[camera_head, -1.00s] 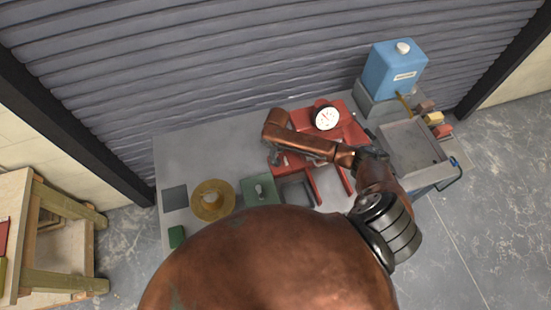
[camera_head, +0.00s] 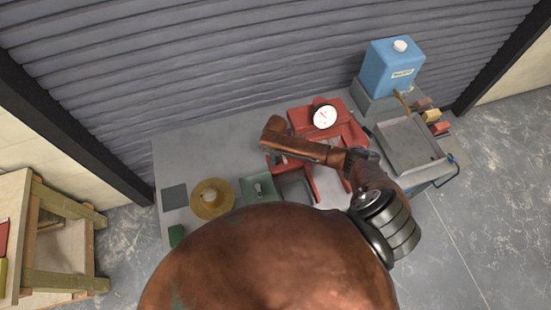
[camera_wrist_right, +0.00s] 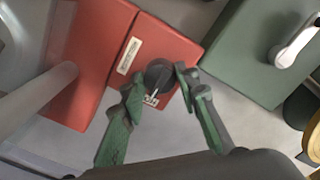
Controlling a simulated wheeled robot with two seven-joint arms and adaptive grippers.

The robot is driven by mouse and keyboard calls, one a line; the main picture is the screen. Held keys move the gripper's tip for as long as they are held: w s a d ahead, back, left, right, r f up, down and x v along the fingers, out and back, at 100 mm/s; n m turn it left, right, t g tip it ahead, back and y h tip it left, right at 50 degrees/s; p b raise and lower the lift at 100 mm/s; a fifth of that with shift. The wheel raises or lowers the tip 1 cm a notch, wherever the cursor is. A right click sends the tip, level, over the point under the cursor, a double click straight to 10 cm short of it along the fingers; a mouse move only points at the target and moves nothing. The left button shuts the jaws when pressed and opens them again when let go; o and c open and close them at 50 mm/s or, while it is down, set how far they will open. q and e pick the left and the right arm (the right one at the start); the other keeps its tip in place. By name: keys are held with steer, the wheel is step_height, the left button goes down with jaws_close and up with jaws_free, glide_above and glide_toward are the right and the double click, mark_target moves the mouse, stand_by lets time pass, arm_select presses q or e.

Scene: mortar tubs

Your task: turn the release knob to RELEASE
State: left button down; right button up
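The red machine (camera_head: 300,118) with a white dial gauge (camera_head: 324,117) stands on the grey table. In the right wrist view its red casing (camera_wrist_right: 165,45) carries a black round release knob (camera_wrist_right: 159,74). The knob has a white pointer line toward the lower side, near a small white label (camera_wrist_right: 151,100) too small to read. My right gripper (camera_wrist_right: 160,80) has its green fingers on either side of the knob, close to it; they look parted, and contact is not clear. In the head view, my right arm hides the knob. My left gripper is not in view.
A green box (camera_wrist_right: 255,50) with a pale handle (camera_wrist_right: 297,42) stands beside the red casing. A brass dish (camera_head: 225,207), a blue canister (camera_head: 392,68) and a grey tray (camera_head: 410,148) are also around the table. The table's back left is clear.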

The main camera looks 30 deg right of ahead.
steer(key=c, duration=0.5)
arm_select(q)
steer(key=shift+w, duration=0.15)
arm_select(e)
steer(key=shift+c, duration=0.4)
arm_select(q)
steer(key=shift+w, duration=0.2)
arm_select(e)
steer(key=shift+m, duration=0.3)
steer(key=m, duration=0.2)
steer(key=shift+a+m, duration=0.1)
steer(key=shift+m, duration=0.3)
steer(key=m, duration=0.3)
steer(key=shift+m, duration=0.3)
steer(key=m, duration=0.5)
steer(key=shift+f+m, duration=0.1)
steer(key=shift+m, duration=0.2)
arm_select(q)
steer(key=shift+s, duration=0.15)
arm_select(e)
steer(key=m, duration=0.5)
steer(key=shift+m, duration=0.3)
